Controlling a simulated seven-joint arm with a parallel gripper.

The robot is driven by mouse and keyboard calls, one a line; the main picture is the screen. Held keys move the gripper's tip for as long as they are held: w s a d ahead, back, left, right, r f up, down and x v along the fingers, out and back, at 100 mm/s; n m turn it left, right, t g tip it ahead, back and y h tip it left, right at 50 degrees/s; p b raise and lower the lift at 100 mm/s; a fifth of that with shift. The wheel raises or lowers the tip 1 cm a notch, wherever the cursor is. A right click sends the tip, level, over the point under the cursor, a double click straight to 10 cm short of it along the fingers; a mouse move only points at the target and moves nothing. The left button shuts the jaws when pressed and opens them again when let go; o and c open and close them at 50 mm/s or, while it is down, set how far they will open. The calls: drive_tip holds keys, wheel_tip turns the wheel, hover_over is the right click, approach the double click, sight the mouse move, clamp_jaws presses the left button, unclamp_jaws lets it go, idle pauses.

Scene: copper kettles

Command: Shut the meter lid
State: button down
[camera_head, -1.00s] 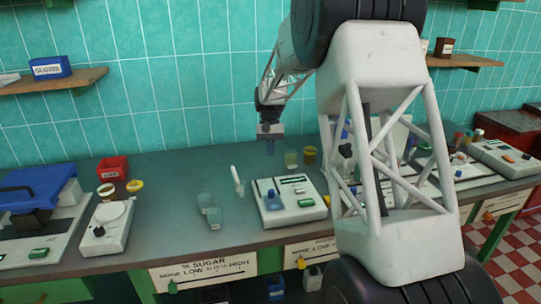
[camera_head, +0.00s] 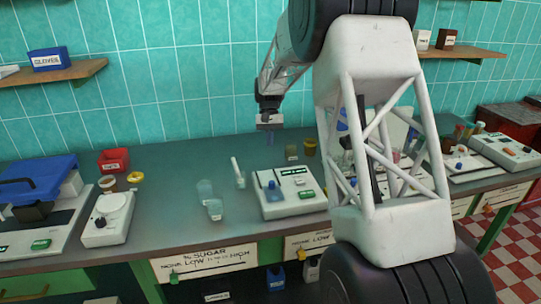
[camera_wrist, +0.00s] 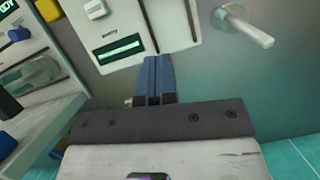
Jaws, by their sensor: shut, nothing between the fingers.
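A white meter-like device (camera_head: 290,208) with a small display and a blue part at its left stands on the bench. I cannot make out a lid on it. In the wrist view its panel (camera_wrist: 132,22) with a green display lies just beyond my fingertips. A pale upright panel (camera_head: 397,130) shows behind my arm on another device; I cannot tell whether it is a raised lid. My gripper (camera_head: 270,138) is shut and empty, above the back of the bench behind the white device. Its blue fingers (camera_wrist: 158,62) are together in the wrist view.
A white scale (camera_head: 108,220) and a blue-topped machine (camera_head: 38,178) are further left.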

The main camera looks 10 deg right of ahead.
sight(273, 182)
drive_tip(key=x, duration=0.9)
drive_tip(key=shift+s+f, duration=0.1)
drive_tip(key=shift+f, duration=0.2)
drive_tip(key=s, duration=0.2)
drive_tip(key=shift+s+a, duration=0.25)
drive_tip(key=shift+s, duration=0.1)
drive_tip(key=shift+s+a, duration=0.1)
drive_tip(key=shift+s, duration=0.5)
drive_tip(key=shift+s, duration=0.85)
drive_tip(key=shift+s+f, duration=0.1)
drive_tip(key=shift+s, duration=0.5)
drive_tip(key=shift+f, duration=0.1)
